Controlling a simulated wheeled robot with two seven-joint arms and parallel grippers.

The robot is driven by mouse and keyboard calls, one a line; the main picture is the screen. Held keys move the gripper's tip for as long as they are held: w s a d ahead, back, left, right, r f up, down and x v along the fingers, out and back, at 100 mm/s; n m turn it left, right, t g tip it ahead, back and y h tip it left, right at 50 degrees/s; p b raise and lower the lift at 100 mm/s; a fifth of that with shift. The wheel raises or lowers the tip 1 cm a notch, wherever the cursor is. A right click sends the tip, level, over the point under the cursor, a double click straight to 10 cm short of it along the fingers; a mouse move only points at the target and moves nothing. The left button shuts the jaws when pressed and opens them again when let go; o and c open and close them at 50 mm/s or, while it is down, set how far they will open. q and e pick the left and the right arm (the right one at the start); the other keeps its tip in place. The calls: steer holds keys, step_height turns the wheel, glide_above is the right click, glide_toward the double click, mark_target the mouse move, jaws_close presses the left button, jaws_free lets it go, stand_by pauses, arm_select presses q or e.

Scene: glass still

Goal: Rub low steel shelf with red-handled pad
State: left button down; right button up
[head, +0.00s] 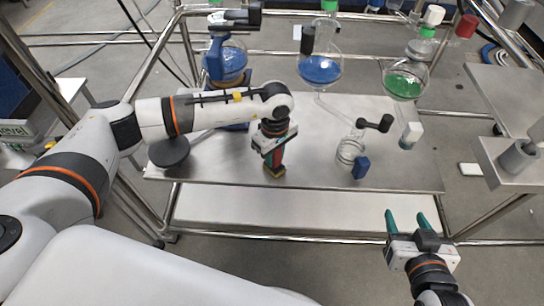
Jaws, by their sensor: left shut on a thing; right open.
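The red-handled pad (275,171) is upright in my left gripper (273,151), with its red handle between the fingers and its dark and yellowish base pointing down. The base is over the front left part of the steel shelf (225,167) inside the tube frame. It looks at or very near the surface; I cannot tell if it touches. My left forearm hides part of the shelf behind. My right gripper (406,217) is open and empty, in front of the shelf's right front edge.
Flasks of blue liquid (320,69) and green liquid (404,80) hang above the shelf. A glass coil (349,152) with a blue clip (361,168) stands right of the pad. A dark round disc (169,152) is at the left. A pale lower surface (270,212) lies below.

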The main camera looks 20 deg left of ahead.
arm_select(q)
steer(key=shift+w+d, duration=0.15)
steer(key=shift+w, duration=0.05)
arm_select(e)
steer(key=shift+w+a+r+t, duration=0.1)
steer(key=shift+w+r+t, duration=0.2)
steer(key=shift+r, duration=0.15)
arm_select(q)
steer(key=shift+w+d+b, duration=0.15)
steer(key=shift+w+b, duration=0.15)
steer(key=shift+b, duration=0.05)
steer(key=shift+w+d, duration=0.15)
steer(key=shift+w, duration=0.15)
steer(key=shift+w+d+b, duration=0.2)
steer(key=shift+w+b, duration=0.15)
steer(key=shift+b, duration=0.2)
steer(key=shift+w+d, duration=0.2)
steer(key=shift+w, duration=0.1)
arm_select(e)
step_height(320, 180, up, 7)
steer(key=w+a+t+y, duration=0.1)
steer(key=w+t, duration=0.1)
steer(key=t, duration=0.3)
steer(key=shift+a+r+y, duration=0.2)
steer(key=shift+a+y, duration=0.15)
steer(key=shift+y, duration=0.05)
